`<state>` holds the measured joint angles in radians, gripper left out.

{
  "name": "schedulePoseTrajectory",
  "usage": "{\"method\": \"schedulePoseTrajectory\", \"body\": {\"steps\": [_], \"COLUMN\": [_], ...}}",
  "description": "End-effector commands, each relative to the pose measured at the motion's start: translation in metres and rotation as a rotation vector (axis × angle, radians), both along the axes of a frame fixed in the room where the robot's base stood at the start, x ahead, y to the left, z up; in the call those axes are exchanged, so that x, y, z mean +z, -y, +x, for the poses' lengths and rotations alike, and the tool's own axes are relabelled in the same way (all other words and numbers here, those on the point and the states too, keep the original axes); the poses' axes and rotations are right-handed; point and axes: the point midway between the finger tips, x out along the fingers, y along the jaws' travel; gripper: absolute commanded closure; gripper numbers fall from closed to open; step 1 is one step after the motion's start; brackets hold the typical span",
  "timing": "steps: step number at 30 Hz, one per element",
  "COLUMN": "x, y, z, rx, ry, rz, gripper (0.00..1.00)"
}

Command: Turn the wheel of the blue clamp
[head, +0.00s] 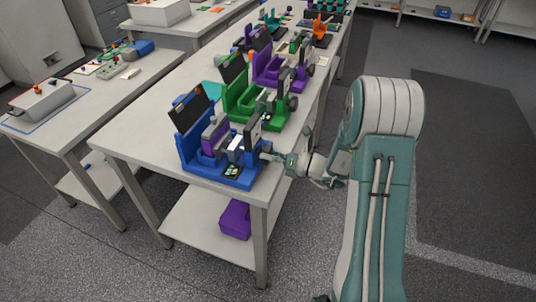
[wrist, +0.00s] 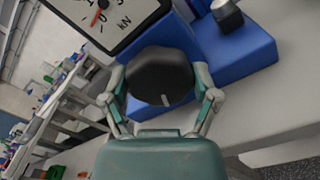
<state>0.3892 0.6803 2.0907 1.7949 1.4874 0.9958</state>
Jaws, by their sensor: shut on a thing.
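The blue clamp (head: 238,182) stands at the near end of the long table, with a dark upright panel at its back and a purple block inside. In the wrist view its blue body (wrist: 245,55) lies behind and right of a black, rounded wheel (wrist: 160,72) with a pale mark on its lower edge. My gripper (wrist: 160,88) is shut on this wheel, one finger on each side. In the head view my gripper (head: 272,158) reaches the clamp's right side from the right; the wheel is hidden or too small to make out there.
A dial gauge (wrist: 103,18) marked kN, with a red needle, sits close above the wheel. Green (head: 233,105) and purple (head: 268,70) clamps stand farther along the table (head: 130,150). A purple box (head: 236,219) lies on the lower shelf. The floor at right is clear.

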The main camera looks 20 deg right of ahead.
Motion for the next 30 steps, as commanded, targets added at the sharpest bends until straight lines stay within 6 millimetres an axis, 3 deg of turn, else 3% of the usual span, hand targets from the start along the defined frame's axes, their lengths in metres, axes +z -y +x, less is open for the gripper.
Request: {"method": "schedulePoseTrajectory", "body": {"steps": [13, 30], "x": [-0.0051, -0.0055], "y": [0.0002, 0.0001], "z": [-0.0011, -0.0012], "rx": [-0.002, -0.002], "ry": [-0.26, -0.331], "rz": [0.176, 0.227], "gripper": [0.7, 0.7]}}
